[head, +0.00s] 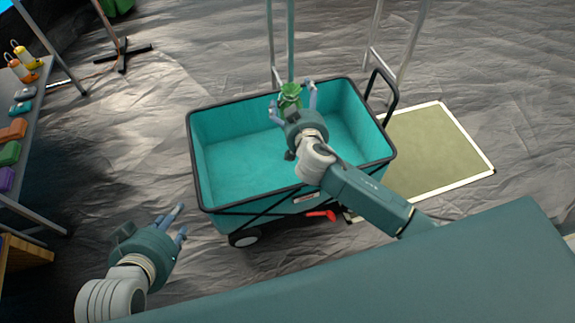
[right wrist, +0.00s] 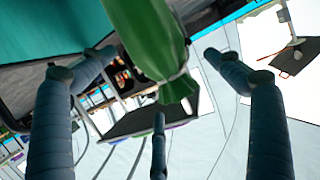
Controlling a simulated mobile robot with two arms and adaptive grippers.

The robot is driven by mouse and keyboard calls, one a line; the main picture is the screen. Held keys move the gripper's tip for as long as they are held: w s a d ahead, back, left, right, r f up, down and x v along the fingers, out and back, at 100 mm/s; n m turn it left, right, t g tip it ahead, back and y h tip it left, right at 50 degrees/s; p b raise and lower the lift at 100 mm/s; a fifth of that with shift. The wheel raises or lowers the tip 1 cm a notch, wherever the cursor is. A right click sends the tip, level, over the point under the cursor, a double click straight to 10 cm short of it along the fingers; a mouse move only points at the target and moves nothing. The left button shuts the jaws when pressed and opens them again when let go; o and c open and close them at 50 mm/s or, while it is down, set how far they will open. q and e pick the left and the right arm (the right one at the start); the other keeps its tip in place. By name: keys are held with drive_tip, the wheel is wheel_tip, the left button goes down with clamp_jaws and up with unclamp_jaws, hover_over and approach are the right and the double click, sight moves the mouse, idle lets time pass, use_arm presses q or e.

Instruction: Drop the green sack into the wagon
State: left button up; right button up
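The green sack (head: 290,92), tied at its neck, shows beyond my right gripper, over the wagon's far side in the head view. In the right wrist view the sack (right wrist: 148,35) runs out of the top edge, with its tied end toward the fingers. My right gripper (head: 294,98) has its fingers spread wide around the sack's end, with visible gaps to it; the third finger (right wrist: 158,145) is also apart. The teal wagon (head: 240,165) is an open, empty-looking tub below. My left gripper (head: 181,222) is open and empty, left of the wagon.
A table (head: 30,115) at the left holds colored items and bottles. The wagon's black handle (head: 381,92) rises at its right. An olive mat (head: 435,150) with a white border lies right of it. Metal poles (head: 281,40) stand behind the wagon.

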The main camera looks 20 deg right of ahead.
use_arm(q)
drive_tip(key=shift+w+f, duration=0.1)
drive_tip(key=shift+w, duration=0.05)
use_arm(e)
drive_tip(key=shift+w, duration=0.15)
use_arm(q)
drive_tip(key=shift+a, duration=0.1)
use_arm(e)
drive_tip(key=shift+f, duration=0.1)
use_arm(q)
drive_tip(key=shift+s+a, duration=0.3)
drive_tip(key=shift+s, duration=0.05)
use_arm(e)
drive_tip(key=v, duration=1.2)
